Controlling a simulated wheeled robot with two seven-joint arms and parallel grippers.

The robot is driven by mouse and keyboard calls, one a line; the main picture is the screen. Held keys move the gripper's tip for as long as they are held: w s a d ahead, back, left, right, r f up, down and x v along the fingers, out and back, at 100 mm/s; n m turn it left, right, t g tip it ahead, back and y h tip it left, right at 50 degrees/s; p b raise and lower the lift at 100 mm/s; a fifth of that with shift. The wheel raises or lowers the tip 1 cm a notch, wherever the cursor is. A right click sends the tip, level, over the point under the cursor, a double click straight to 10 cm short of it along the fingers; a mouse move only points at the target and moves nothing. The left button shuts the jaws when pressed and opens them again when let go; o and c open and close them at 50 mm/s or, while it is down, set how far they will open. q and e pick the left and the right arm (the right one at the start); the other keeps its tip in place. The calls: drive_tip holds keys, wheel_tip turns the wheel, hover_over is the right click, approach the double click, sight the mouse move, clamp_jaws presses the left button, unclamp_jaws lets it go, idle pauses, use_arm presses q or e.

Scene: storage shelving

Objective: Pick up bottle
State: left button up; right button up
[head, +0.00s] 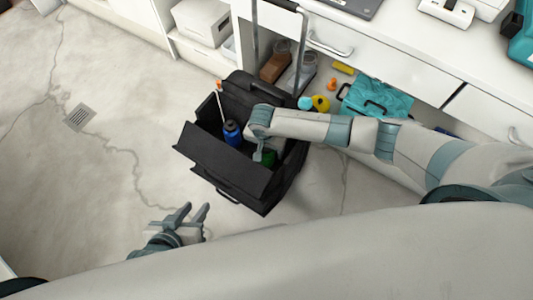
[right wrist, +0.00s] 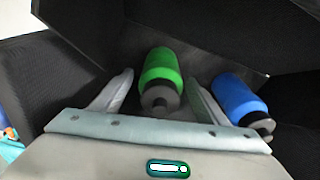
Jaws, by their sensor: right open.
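A green bottle (right wrist: 161,66) with a grey cap stands or leans inside a black open case. A blue bottle (right wrist: 238,98) with a dark cap is beside it on the right in the right wrist view. In the head view, the blue bottle (head: 232,133) shows clearly and the green bottle (head: 269,157) is partly hidden by my right arm. My right gripper (right wrist: 160,78) is open, its fingers on either side of the green bottle; contact cannot be told. My left gripper (head: 197,207) is open and empty over the floor, left of the case.
The black case (head: 222,174) stands on the floor with its flap open and handle raised. Drawers (head: 383,62) and a low shelf run behind it. A teal bag (head: 378,100) and a yellow item (head: 321,103) lie right of it.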

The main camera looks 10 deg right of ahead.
idle(0.3)
drive_tip(key=c, duration=1.3)
drive_tip(key=shift+c, duration=0.2)
